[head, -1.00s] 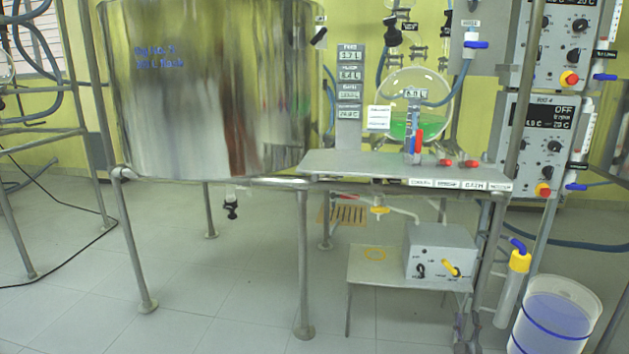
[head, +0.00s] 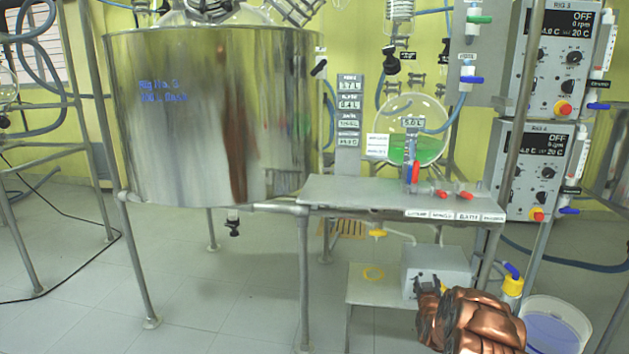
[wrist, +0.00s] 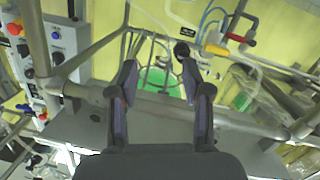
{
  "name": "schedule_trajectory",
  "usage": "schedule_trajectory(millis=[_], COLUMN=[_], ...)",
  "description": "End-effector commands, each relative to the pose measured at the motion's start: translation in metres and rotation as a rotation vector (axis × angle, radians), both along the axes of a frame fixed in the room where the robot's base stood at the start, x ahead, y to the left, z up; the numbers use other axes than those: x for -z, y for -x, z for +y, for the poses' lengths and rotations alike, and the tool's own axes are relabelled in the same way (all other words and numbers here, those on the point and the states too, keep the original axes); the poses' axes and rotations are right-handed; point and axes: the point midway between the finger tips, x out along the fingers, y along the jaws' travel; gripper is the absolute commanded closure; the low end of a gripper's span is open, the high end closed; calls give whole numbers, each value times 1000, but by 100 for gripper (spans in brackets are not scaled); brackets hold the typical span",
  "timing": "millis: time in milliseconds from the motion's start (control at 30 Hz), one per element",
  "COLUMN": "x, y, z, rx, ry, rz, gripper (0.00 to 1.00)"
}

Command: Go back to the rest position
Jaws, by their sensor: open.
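My gripper (wrist: 158,85) is open in the wrist view, its two dark fingers spread apart with nothing held between them. Beyond the fingers lie a metal shelf, a frame bar and something green. In the head view my copper-coloured arm comes up from the bottom right, in front of the grey box (head: 436,265) on the low stand. The dark end of the arm shows there, but the fingers are too unclear to read in that view.
A large steel vessel (head: 205,120) stands on a tubular frame at left. Control boxes (head: 540,165) hang at right above a bucket (head: 560,325). The floor (head: 90,290) at left is clear apart from a cable.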

Motion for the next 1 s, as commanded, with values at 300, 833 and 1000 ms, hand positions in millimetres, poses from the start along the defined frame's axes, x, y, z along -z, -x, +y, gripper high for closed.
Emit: schedule_trajectory(millis=[300,833,1000], x=[-85,-203,-239], y=[19,124,174], z=[65,158,178], rx=[-85,-202,-221], ry=[-149,-294,-317], rz=[186,541,658], gripper=[51,51,51])
